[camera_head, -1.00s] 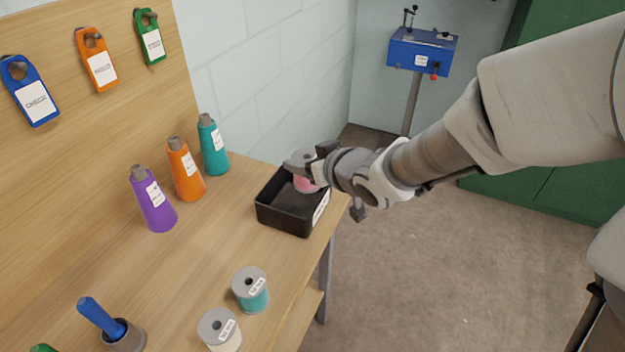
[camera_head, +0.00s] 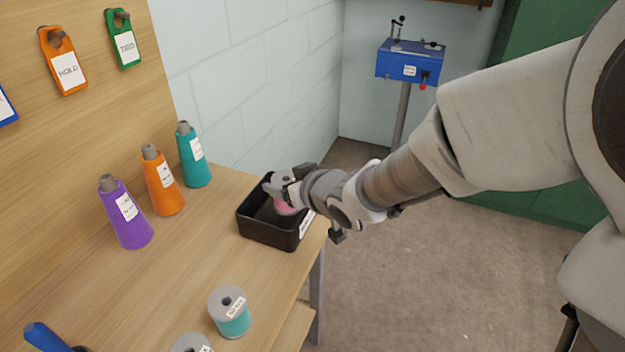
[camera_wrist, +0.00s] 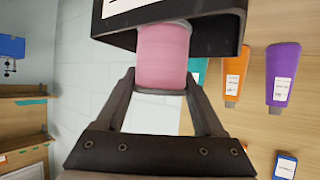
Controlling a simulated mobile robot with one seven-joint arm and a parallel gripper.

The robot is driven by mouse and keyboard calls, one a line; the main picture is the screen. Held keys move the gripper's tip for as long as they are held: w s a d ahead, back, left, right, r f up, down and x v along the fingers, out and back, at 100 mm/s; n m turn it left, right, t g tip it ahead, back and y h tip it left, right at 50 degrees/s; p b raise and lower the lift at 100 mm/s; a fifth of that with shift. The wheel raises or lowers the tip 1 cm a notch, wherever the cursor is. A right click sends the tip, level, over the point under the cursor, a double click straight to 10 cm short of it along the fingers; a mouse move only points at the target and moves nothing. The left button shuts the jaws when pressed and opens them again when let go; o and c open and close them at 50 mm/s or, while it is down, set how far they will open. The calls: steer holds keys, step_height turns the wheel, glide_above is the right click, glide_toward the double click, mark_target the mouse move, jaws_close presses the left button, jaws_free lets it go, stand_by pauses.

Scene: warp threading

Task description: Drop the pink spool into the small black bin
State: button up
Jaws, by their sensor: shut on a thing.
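The pink spool (camera_wrist: 163,56) is between the two fingers of my gripper (camera_wrist: 160,85) in the wrist view, and my gripper is shut on it. In the head view the pink spool (camera_head: 285,207) shows partly, low within the opening of the small black bin (camera_head: 268,236), with my gripper (camera_head: 280,188) over it. The bin stands on the table near its right edge, with a white label on its right side. The bin's wall (camera_wrist: 220,35) also shows in the wrist view. My gripper hides the spool's top, and I cannot tell whether the spool touches the bin's floor.
Purple (camera_head: 126,215), orange (camera_head: 163,183) and teal (camera_head: 194,157) cones stand left of the bin. A teal spool (camera_head: 230,312) and a pale spool (camera_head: 190,344) stand nearer on the table (camera_head: 185,275). A blue machine on a post (camera_head: 410,62) stands behind.

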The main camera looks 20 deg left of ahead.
steer(key=shift+f, duration=0.5)
steer(key=o, duration=1.4)
steer(key=shift+r, duration=0.1)
